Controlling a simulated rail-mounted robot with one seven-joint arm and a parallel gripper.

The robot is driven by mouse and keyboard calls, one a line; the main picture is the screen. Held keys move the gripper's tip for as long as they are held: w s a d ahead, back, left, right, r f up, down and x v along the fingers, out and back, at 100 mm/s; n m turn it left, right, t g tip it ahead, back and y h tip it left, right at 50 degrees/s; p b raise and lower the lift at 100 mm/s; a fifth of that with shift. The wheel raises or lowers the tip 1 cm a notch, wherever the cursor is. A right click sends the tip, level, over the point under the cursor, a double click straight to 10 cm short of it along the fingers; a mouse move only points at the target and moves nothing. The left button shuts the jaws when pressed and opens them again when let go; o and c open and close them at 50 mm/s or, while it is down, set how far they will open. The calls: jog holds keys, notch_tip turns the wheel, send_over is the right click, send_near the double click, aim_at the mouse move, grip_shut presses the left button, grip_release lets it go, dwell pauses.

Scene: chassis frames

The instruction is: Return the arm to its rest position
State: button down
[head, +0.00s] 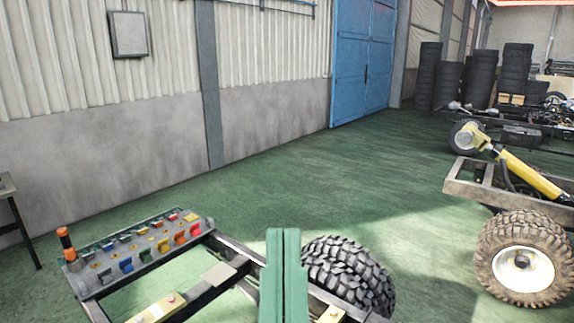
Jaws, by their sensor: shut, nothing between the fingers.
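My gripper (284,262) stands at the bottom centre of the head view. It shows as two green fingers pointing up, pressed side by side with only a thin dark seam between them. It is shut and empty. The fingers appear in front of a chassis frame (243,262) and just left of a black knobbly tyre (350,272). The rest of my arm is below the picture edge, so its full pose is hidden.
A grey panel (98,283) with several coloured switches and an orange-black post (66,243) lies at the left. Another chassis (467,189) with a muddy wheel (522,258) and yellow cylinder (530,177) stands right. Green floor (330,190) between is clear. Stacked tyres (428,76) stand behind.

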notch_tip(320, 180, up, 16)
jog(key=p, duration=1.1)
jog(key=shift+p, duration=0.4)
jog(key=shift+w, duration=0.1)
jog(key=shift+a, duration=0.1)
